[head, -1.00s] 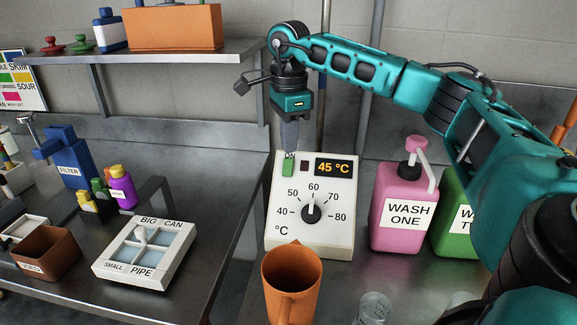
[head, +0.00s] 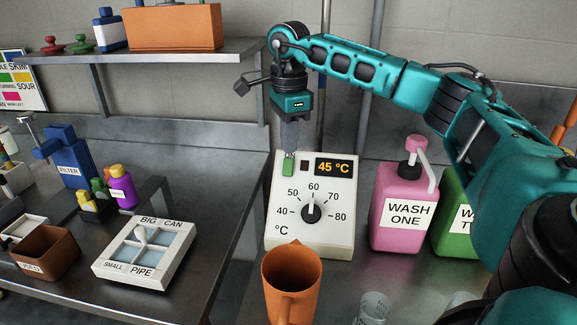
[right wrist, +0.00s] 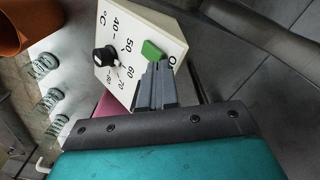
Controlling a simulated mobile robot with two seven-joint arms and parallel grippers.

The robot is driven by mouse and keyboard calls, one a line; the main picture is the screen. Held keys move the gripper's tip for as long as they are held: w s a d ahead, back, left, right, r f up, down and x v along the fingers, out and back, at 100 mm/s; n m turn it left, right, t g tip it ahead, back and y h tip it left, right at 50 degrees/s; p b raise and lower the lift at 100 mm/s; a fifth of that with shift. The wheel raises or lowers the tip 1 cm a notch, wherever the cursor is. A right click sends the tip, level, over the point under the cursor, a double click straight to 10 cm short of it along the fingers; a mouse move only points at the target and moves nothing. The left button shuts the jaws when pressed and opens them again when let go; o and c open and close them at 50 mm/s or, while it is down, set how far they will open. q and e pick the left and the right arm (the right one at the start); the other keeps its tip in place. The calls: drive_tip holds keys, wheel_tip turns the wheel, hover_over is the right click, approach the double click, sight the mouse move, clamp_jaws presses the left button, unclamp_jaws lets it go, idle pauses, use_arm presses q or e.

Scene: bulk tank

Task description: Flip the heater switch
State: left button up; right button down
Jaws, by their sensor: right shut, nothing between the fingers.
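The white heater box (head: 284,231) stands on the steel counter. It has a dial (head: 311,211) with its pointer up near 60, a display (head: 333,167) reading 45 °C, and a dark red square (head: 304,166). The green switch (head: 288,167) is at the box's upper left. My right gripper (head: 289,148) is shut and empty, pointing down, its fingertips at the upper end of the green switch. In the right wrist view the fingertips (right wrist: 158,66) are right by the green switch (right wrist: 152,50); I cannot tell whether they touch. My left gripper is not in view.
A pink WASH ONE bottle (head: 398,221) and a green bottle (head: 456,231) stand right of the box. An orange jug (head: 290,284) stands close in front of it. A BIG CAN / SMALL PIPE valve box (head: 144,252) sits on the left table, across a gap.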

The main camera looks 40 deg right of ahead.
drive_tip(key=shift+f+b, duration=0.4)
drive_tip(key=shift+f, duration=0.55)
idle(0.4)
drive_tip(key=shift+r+p, duration=0.55)
drive_tip(key=shift+p, duration=0.1)
wheel_tip(320, 180, up, 4)
drive_tip(key=p, duration=0.3)
drive_tip(key=shift+f, duration=0.2)
drive_tip(key=shift+r+p, duration=0.25)
drive_tip(key=shift+p, duration=0.05)
drive_tip(key=shift+r, duration=0.95)
